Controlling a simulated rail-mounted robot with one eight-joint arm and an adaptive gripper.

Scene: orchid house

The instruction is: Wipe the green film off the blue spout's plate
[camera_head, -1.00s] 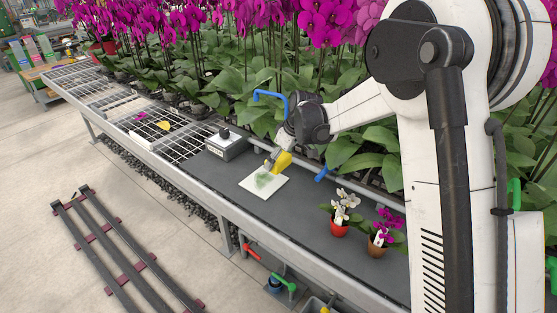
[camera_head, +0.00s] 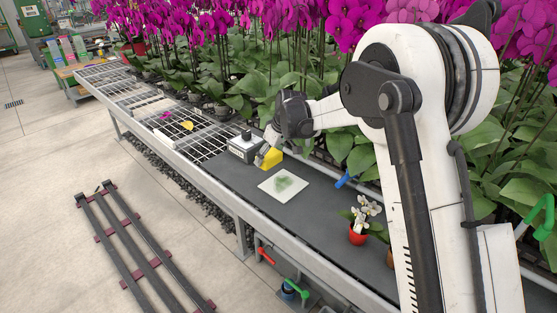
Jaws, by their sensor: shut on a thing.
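A pale square plate (camera_head: 268,187) lies flat on the dark bench mat. A green film (camera_head: 287,184) covers a patch around its middle. My gripper (camera_head: 266,150) is shut on a yellow wedge-like thing (camera_head: 271,158), probably a sponge. The gripper and yellow thing are at the plate's far left side, near the grey box, and seem clear of the film. Whether the yellow thing touches the mat or plate edge I cannot tell. A small blue part (camera_head: 343,179) shows behind the plate to the right. No tall blue spout shows now; my arm covers that area.
A grey box (camera_head: 243,148) with a dark knob stands close left of my gripper. A red pot (camera_head: 357,236) with white flowers stands right of the plate. Orchids (camera_head: 300,60) line the back. The dark mat (camera_head: 300,222) in front of the plate is clear.

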